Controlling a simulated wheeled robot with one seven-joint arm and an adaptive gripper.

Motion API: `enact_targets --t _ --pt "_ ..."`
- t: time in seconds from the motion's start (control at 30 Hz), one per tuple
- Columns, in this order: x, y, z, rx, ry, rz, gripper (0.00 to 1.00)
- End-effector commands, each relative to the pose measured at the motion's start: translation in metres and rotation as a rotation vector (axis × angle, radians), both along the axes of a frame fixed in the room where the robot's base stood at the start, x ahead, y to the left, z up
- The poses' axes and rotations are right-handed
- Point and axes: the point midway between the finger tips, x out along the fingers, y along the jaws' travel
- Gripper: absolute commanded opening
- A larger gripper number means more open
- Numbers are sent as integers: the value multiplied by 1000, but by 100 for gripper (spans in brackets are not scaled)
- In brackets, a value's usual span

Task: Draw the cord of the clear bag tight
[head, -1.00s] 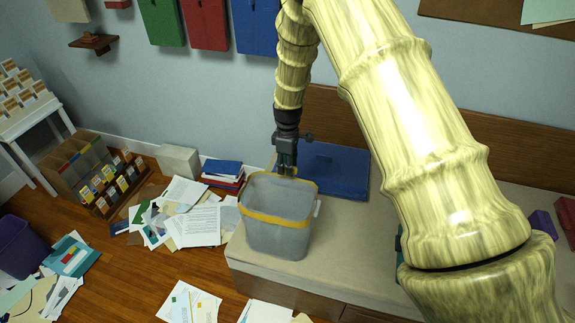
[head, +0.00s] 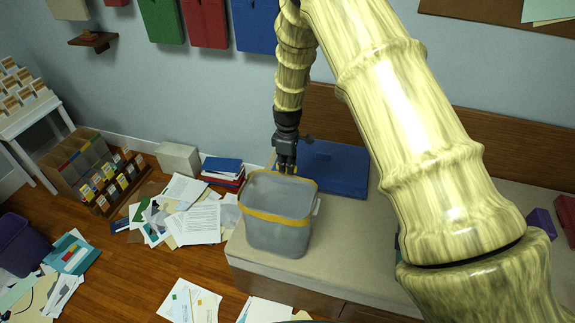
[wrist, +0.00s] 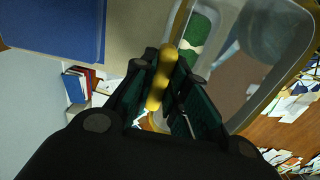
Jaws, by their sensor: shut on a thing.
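The clear bag (head: 278,235) is a see-through grey, bin-shaped bag standing upright near the left end of the beige bench. A yellow cord (head: 262,217) runs around its mouth, which is wide open. My gripper (head: 287,168) is at the back of the rim, pointing down. In the wrist view my gripper (wrist: 170,88) is shut on a yellow piece of the cord (wrist: 162,78), which sits between the two dark fingers. The bag's rim (wrist: 262,105) is just right of the fingers there. Something green and white shows through or inside the bag.
A blue folder or pad (head: 335,168) lies on the bench (head: 365,235) just behind and right of the bag. Loose papers (head: 190,215) and stacked books (head: 222,170) are on the floor to the left.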

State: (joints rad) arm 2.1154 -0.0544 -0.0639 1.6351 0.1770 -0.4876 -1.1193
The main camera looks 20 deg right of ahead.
Motion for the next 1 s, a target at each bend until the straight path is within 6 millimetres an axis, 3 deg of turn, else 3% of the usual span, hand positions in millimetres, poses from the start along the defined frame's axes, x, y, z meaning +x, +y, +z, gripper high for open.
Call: enact_targets --t 0.43,0.57,0.73,0.77,0.83,0.87,1.0 --pt "-64 43 68 1 1 2 0" --pt "-76 52 79 0 0 2 0" --pt "-76 52 76 0 0 0 0" --pt "-76 52 76 0 0 0 21" --pt "-76 52 76 0 0 0 33" --pt "-76 52 76 0 0 0 38" --pt "-76 52 76 0 0 0 38"
